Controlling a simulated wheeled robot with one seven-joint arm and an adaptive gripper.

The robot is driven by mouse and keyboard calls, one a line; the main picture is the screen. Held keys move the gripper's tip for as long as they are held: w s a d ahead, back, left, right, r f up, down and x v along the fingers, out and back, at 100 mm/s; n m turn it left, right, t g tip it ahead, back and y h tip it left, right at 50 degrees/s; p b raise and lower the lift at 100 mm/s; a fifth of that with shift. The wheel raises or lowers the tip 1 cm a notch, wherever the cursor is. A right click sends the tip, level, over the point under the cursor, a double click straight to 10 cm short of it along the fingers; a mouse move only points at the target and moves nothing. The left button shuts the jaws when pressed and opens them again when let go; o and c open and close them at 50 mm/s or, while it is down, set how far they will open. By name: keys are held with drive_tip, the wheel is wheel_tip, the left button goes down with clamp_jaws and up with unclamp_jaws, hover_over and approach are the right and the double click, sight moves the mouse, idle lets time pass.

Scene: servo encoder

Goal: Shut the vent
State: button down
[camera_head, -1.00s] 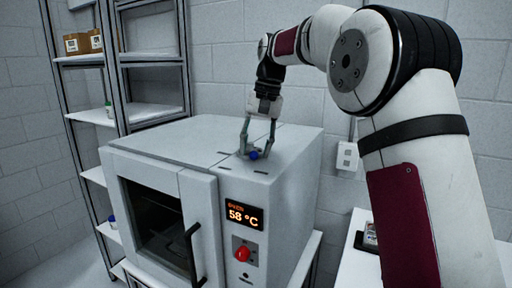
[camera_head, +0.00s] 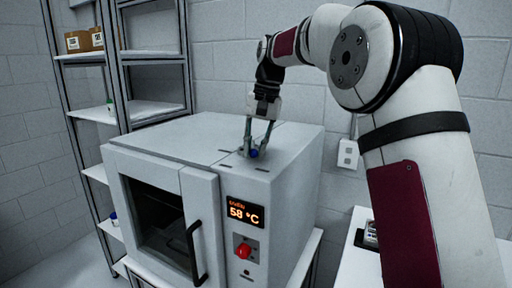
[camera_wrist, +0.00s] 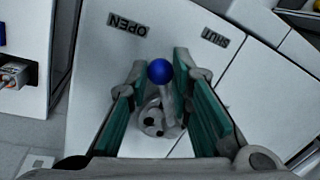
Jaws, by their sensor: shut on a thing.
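The vent lever (camera_wrist: 168,105) sits on top of a white oven (camera_head: 150,137). It has a blue ball knob (camera_head: 254,153) and a round pivot base; the knob also shows in the wrist view (camera_wrist: 160,71). The labels OPEN (camera_wrist: 141,24) and SHUT (camera_wrist: 208,36) are printed beyond it, and the knob lies between their directions. My gripper (camera_head: 256,149) points down at the oven top, its two green-padded fingers on either side of the lever. It is shut on the lever near the knob. The vent opening itself cannot be made out.
The oven front has a display (camera_head: 244,213) reading 58 °C, a red knob (camera_head: 243,251) and a closed door with a dark handle (camera_head: 195,253). A shelf rack (camera_head: 150,110) stands behind left. A white table (camera_head: 352,262) is at right. The oven top around the lever is clear.

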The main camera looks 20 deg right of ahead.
drive_tip(key=a+m, duration=0.2)
drive_tip(key=m, duration=0.1)
drive_tip(key=shift+w+a+t, duration=0.15)
drive_tip(key=shift+w+t, duration=0.15)
drive_tip(key=shift+w, duration=0.05)
drive_tip(key=shift+w+a+m+h+b, duration=0.2)
drive_tip(key=shift+w+a+m, duration=0.3)
drive_tip(key=shift+m, duration=0.5)
drive_tip(key=shift+w+a+m+h+b, duration=0.25)
drive_tip(key=shift+a+m, duration=0.35)
drive_tip(key=shift+m, duration=0.4)
drive_tip(key=c, duration=1.4)
unclamp_jaws()
drive_tip(key=shift+c, duration=0.2)
wheel_tip(320, 180, up, 12)
drive_tip(key=s+d, duration=0.1)
drive_tip(key=s, duration=0.1)
drive_tip(key=shift+f, duration=0.15)
